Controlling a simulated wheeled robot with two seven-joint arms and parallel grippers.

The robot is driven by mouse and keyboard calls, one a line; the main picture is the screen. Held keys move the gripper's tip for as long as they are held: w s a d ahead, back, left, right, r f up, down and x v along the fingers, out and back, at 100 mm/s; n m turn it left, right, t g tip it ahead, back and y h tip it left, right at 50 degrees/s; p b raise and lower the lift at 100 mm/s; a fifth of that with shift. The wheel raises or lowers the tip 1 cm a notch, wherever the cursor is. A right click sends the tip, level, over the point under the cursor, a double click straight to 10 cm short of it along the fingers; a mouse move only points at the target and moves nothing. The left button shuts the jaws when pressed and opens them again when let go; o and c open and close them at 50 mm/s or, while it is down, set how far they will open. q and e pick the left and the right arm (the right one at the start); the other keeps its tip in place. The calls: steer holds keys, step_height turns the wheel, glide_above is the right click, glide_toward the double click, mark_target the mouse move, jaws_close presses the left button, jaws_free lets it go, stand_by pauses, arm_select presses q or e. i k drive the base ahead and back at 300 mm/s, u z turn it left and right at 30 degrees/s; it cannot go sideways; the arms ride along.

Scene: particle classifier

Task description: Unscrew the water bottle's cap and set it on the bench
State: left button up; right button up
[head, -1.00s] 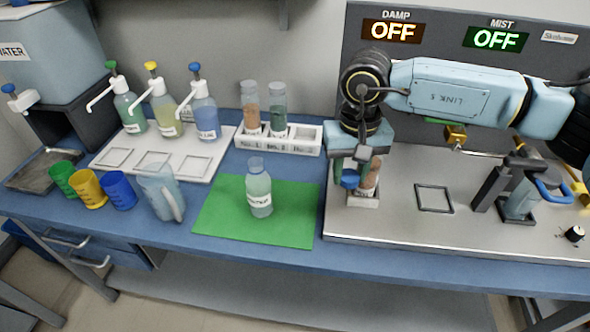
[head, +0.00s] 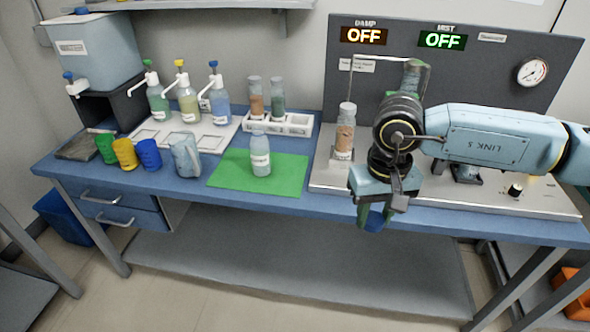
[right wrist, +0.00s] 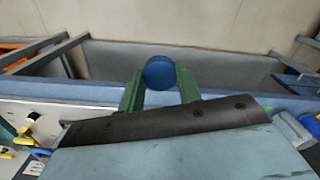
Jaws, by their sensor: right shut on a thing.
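A clear bottle (head: 260,163) with pale blue liquid and a white label stands upright on the green mat (head: 293,178); its label is too small to read now, and no blue cap shows on it. My right gripper (head: 372,216) points down at the bench's front edge, right of the mat. It is shut on a blue round cap (head: 374,224), which shows between the green fingers in the right wrist view (right wrist: 160,72). No bottle is in the fingers. My left gripper is not in view.
A bottle with brown particles (head: 345,138) stands on the metal station (head: 325,176), behind my right gripper. Pump bottles, coloured cups and a jug (head: 184,156) stand left of the mat. A white rack (head: 290,128) holds two bottles. Bare blue bench (head: 235,205) lies before the mat.

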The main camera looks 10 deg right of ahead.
mark_target(259, 145)
steer(key=z, duration=0.7)
steer(key=k, duration=0.15)
steer(key=u, duration=1.75)
steer(key=i, duration=1.2)
steer(key=z, duration=0.85)
steer(key=i, duration=0.8)
steer(key=z, duration=0.85)
